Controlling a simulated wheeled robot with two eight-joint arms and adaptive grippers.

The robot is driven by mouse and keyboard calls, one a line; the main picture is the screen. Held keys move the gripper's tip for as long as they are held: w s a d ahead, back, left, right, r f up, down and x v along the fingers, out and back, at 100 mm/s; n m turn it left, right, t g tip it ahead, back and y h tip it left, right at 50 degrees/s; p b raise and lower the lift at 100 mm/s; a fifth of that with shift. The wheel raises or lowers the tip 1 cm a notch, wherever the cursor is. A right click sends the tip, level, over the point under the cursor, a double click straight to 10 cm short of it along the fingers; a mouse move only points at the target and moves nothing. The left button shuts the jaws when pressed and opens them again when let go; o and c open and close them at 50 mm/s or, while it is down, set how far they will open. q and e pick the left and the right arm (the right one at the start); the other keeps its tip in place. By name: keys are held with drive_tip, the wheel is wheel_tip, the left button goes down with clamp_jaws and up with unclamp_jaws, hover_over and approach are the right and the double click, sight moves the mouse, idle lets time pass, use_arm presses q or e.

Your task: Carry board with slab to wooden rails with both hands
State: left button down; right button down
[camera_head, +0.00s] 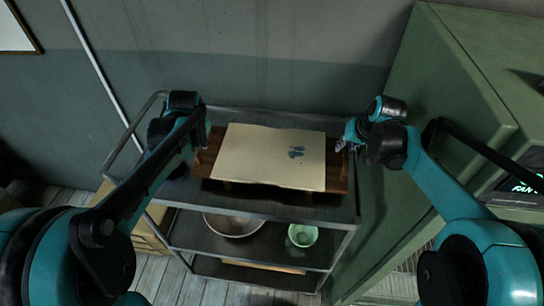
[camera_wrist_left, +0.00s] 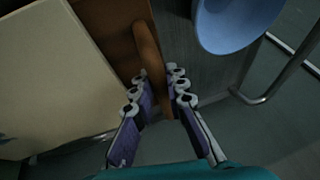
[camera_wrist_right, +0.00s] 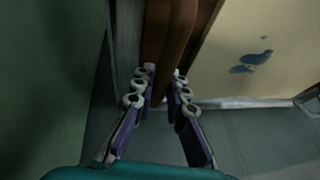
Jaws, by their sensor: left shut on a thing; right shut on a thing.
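The pale slab (camera_head: 262,158), with blue-grey marks near its right side, lies flat on the brown wooden board (camera_head: 336,172) over the cart's top shelf. My left gripper (camera_head: 203,138) is at the board's left end, and in the left wrist view its fingers are around a brown handle (camera_wrist_left: 148,45). My right gripper (camera_head: 346,143) is at the right end, and in the right wrist view its fingers are around a brown handle (camera_wrist_right: 178,40). Short wooden pieces (camera_head: 308,198) show under the slab's front edge, perhaps the rails. I cannot tell whether the board touches them.
The dark metal cart (camera_head: 270,208) has lower shelves with a wide bowl (camera_head: 232,224) and a pale green bowl (camera_head: 302,235). A blue bowl (camera_wrist_left: 235,18) shows beside the left handle in the left wrist view. A green cabinet (camera_head: 440,110) stands close at right. A wall is behind.

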use_arm(q)
drive_tip(key=shift+w+r, duration=0.1)
drive_tip(key=shift+r, duration=0.05)
use_arm(e)
drive_tip(key=shift+w+r, duration=0.1)
drive_tip(key=shift+r, duration=0.1)
